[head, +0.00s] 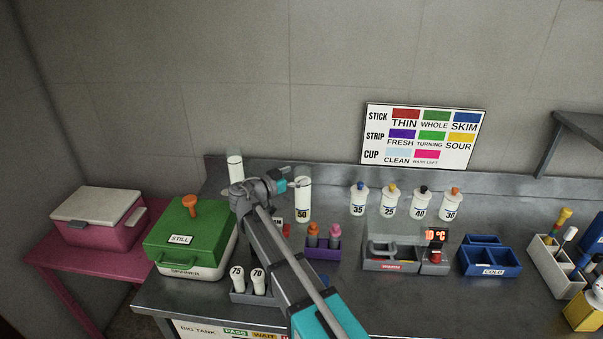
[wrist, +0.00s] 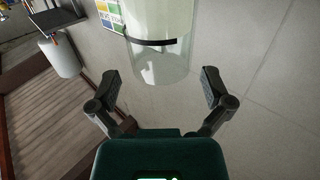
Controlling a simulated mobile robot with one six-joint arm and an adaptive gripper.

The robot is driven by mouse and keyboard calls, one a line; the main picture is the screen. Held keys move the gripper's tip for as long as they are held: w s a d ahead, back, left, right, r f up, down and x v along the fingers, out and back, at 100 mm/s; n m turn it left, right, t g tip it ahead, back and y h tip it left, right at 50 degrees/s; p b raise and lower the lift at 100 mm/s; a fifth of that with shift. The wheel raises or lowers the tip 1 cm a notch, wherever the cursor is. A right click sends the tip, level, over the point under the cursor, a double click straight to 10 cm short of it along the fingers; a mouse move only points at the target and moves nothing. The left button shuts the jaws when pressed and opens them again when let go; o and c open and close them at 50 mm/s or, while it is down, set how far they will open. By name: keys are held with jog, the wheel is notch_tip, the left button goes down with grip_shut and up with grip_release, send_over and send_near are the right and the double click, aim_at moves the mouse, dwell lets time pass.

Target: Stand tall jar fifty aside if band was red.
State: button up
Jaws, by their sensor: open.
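The tall jar fifty (head: 303,193) stands upright on the steel bench, white, with a black 50 on its lower part. My gripper (head: 292,178) is open and empty at the jar's upper left side; whether it touches the jar is unclear. In the wrist view, a clear, pale tall jar (wrist: 160,60) with a dark band fills the top middle, ahead of my open fingers (wrist: 162,85). It looks like the same jar. The dark band shows no red there.
Another tall white jar (head: 235,168) stands behind the green spinner (head: 190,235). A rack (head: 255,298) holds jars 75 and 70. Several capped bottles (head: 389,202) stand right, behind the grey warming unit (head: 392,255). A wall sign (head: 423,137) shows colour codes.

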jog(key=v, duration=0.9)
jog(key=shift+s, duration=0.15)
dwell(0.4)
